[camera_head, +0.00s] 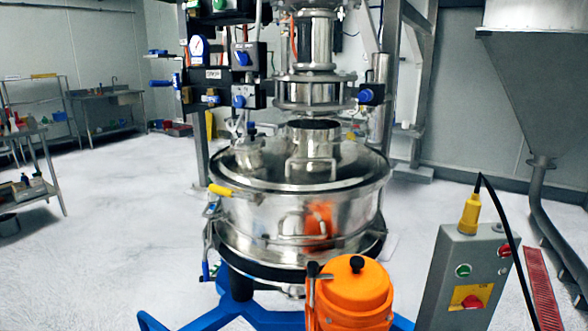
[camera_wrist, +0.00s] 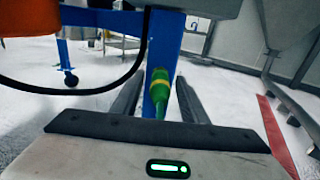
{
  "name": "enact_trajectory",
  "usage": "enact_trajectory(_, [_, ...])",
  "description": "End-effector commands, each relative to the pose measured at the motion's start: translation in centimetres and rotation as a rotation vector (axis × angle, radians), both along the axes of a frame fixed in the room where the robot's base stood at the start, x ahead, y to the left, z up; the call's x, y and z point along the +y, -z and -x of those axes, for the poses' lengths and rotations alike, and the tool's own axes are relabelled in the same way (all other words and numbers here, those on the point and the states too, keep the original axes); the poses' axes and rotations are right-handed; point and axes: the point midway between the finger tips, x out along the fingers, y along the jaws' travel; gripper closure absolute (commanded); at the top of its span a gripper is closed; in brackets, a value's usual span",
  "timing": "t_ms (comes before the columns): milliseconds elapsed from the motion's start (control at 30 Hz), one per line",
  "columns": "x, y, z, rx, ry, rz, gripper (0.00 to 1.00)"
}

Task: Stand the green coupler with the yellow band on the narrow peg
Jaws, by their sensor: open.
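The green coupler with the yellow band (camera_wrist: 158,91) is in the wrist view, roughly upright in the picture and narrower at its lower end. It appears between the two dark fingers of my gripper (camera_wrist: 160,84), with a visible gap on each side. My gripper is open. I cannot tell how far the coupler is from the fingers in depth, or what supports it. I cannot pick out the coupler or my gripper in the head view. I cannot make out the narrow peg in either view.
A blue post (camera_wrist: 166,45) rises right behind the coupler. A black cable (camera_wrist: 70,90) loops at the left. The steel sifter (camera_head: 300,215) stands on blue legs, with an orange unit (camera_head: 350,298) in front. A grey control box (camera_head: 462,278) stands at the right.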

Motion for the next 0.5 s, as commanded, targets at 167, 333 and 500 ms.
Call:
enact_trajectory(167, [-0.01,-0.01,0.0,0.0,0.0,0.0,0.6])
enact_trajectory(333, [-0.02,0.02,0.0,0.0,0.0,0.0,0.6])
enact_trajectory(500, [-0.01,-0.01,0.0,0.0,0.0,0.0,0.6])
